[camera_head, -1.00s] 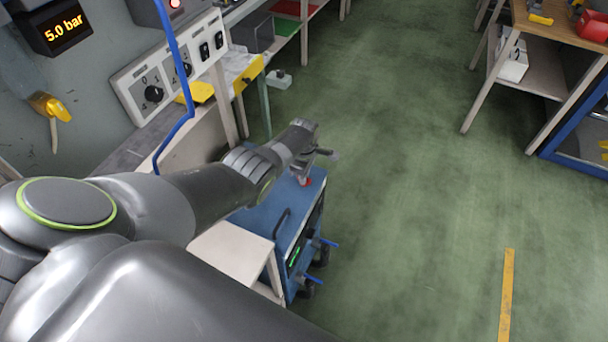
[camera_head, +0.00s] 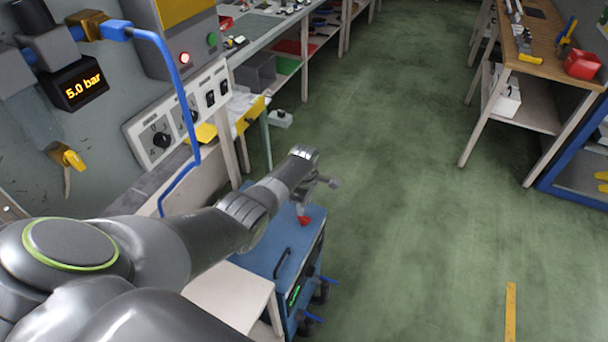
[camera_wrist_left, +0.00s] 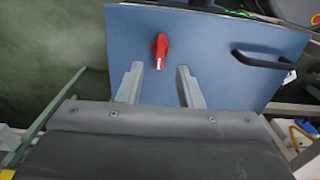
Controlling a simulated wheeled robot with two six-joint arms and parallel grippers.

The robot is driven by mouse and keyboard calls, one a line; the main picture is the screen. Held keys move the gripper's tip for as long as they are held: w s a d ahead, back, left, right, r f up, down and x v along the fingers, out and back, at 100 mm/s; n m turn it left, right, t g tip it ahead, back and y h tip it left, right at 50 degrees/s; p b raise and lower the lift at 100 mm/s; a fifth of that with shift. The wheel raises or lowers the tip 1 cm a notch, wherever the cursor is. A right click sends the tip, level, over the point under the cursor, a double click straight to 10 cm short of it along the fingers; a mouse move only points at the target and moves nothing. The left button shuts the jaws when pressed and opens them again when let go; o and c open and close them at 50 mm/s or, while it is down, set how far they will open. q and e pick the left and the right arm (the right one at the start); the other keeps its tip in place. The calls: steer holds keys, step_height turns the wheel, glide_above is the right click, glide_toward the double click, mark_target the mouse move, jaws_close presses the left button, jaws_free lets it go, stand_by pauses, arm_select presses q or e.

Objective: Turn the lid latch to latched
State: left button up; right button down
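The lid latch is a small red knob (camera_wrist_left: 160,50) on the blue lid (camera_wrist_left: 215,35) of a box. In the left wrist view it points roughly up and down, just beyond my fingertips. In the head view the red latch (camera_head: 304,220) shows below my left gripper (camera_head: 326,182), on the blue box top (camera_head: 262,252). No contact with the latch shows. My right gripper is not in view.
A black handle (camera_wrist_left: 262,60) stands on the lid right of the latch. A white shelf (camera_head: 232,298) lies beside the box. A blue hose (camera_head: 185,100) and a wall panel (camera_head: 165,130) are at the left. Green floor (camera_head: 400,200) is clear to the right.

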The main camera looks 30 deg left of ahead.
mark_target(304, 217)
arm_select(q)
step_height(304, 217, up, 12)
steer(key=p, duration=0.1)
steer(key=shift+f, duration=0.15)
stand_by(0.6)
